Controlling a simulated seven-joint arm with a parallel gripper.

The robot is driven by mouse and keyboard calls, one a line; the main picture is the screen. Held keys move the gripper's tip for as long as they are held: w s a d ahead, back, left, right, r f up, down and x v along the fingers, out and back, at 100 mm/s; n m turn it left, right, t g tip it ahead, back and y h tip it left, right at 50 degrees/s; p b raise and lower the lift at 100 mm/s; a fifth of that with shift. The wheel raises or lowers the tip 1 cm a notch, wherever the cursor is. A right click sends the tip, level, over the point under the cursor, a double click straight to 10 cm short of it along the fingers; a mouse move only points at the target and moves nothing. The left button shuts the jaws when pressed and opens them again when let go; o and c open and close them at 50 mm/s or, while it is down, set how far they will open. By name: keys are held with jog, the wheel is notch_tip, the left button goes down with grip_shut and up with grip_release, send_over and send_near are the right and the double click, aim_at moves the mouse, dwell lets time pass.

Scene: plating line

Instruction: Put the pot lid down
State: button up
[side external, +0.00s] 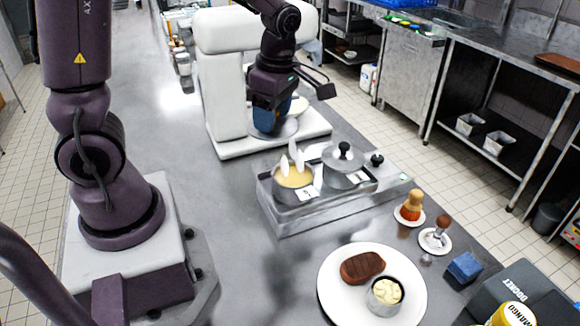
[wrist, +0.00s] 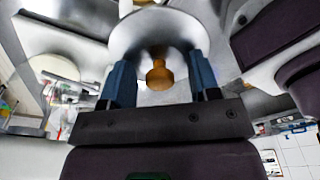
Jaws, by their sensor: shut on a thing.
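My gripper (side external: 266,118) hangs in front of the white mixer-like machine, pointing down. It is shut on a round silver pot lid (side external: 284,129), which shows below the fingers. In the wrist view the lid (wrist: 135,38) spans the space at and beyond the blue fingers (wrist: 160,82), with its tan knob (wrist: 158,76) between them. I cannot tell from the side whether the lid touches anything beneath. An open pot (side external: 294,192) of yellow food with white utensils stands in a steel holder (side external: 300,219). Beside it, another pot wears a lid with a black knob (side external: 344,160).
The white machine (side external: 221,85) and its base stand close behind my gripper. A white plate (side external: 335,301) with meat and a small cup lies at the front. Small brushes (side external: 413,203) on saucers and a blue block (side external: 464,267) are at right. The left counter is clear.

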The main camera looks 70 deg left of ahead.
jog(key=w+a+f+n, duration=0.2)
jog(key=w+a+f, duration=0.1)
jog(key=a+f, duration=0.1)
jog(key=w+a+f+n, duration=0.3)
jog(key=a+f, duration=0.1)
jog(key=f, duration=0.3)
jog(key=w+a+f+n, duration=0.2)
jog(key=w+a+f, duration=0.1)
jog(key=f, duration=0.3)
jog(key=shift+w+a+f+n+h, duration=0.15)
jog(key=shift+w+a+n+h, duration=0.15)
jog(key=shift+a+h, duration=0.15)
jog(key=shift+f, duration=2.25)
jog(key=shift+f, duration=0.1)
jog(key=o, duration=0.9)
